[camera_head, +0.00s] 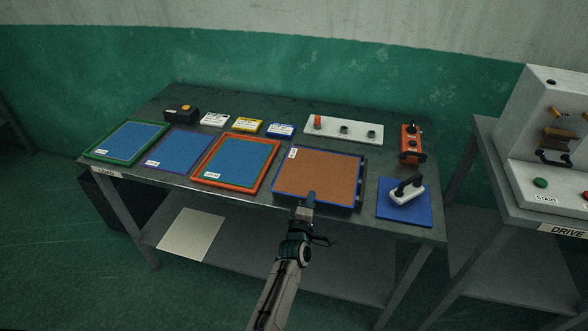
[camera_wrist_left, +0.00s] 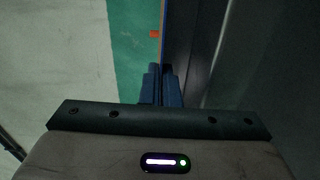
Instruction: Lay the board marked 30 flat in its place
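A brown-orange board with a blue rim (camera_head: 320,174) lies over a dark tray or frame (camera_head: 362,190) on the table, its right side not quite covering the dark edge. A small white label sits at its upper left corner; I cannot read its number. My left gripper (camera_head: 311,197) is at the board's front edge, its fingers closed on that edge. In the left wrist view the fingers (camera_wrist_left: 162,86) are close together, with the board's thin blue edge (camera_wrist_left: 165,25) running between them. Whether the board lies fully flat is hard to tell. My right gripper is not in view.
Left of it are an orange-framed board (camera_head: 236,163), a blue board (camera_head: 178,152) and a green-framed board (camera_head: 127,140). A white-handled tool on a blue pad (camera_head: 408,192) is at right. Small label blocks (camera_head: 247,125), a white knob panel (camera_head: 343,130) and an orange device (camera_head: 410,145) stand behind.

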